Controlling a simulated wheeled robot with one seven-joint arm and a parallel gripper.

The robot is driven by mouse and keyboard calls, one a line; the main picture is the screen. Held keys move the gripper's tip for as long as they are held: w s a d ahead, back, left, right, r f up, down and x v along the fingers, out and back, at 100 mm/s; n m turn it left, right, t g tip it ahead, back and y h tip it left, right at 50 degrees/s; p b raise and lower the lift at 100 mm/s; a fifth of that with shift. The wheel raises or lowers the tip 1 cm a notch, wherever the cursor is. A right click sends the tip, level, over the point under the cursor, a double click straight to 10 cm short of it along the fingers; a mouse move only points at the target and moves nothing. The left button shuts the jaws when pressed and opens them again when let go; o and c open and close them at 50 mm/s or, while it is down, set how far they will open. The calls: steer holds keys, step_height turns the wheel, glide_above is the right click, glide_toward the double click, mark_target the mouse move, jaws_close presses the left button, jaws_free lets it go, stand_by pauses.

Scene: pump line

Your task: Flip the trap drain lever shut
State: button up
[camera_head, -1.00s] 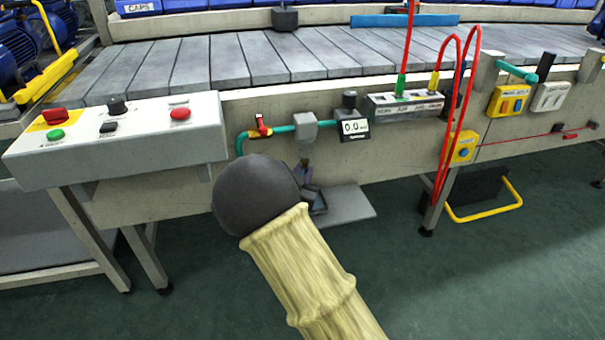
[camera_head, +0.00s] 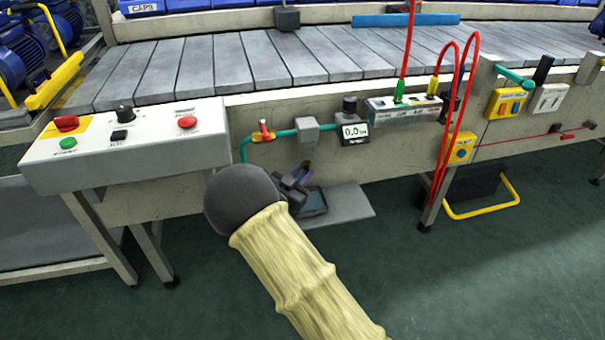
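A teal pipe (camera_head: 285,133) runs along the front of the bench into a grey box-shaped trap (camera_head: 307,130). A small valve with a red handle (camera_head: 264,127) sits on the pipe left of the trap; the handle looks roughly upright. I cannot make out a separate drain lever under the trap. My gripper (camera_head: 301,180) is below the trap, apart from the red handle. My dark round wrist and pale sleeved arm hide part of it, and its finger opening is not clear.
A gauge (camera_head: 354,131) reading 0.0 is right of the trap. A control box (camera_head: 125,145) juts out at left. Red hoses (camera_head: 452,120) hang at right.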

steer(key=o, duration=0.3)
steer(key=shift+s, duration=0.1)
steer(key=p+v, duration=0.5)
steer(key=v, duration=1.2)
steer(key=shift+s+a+p, duration=0.1)
steer(key=shift+p, duration=0.2)
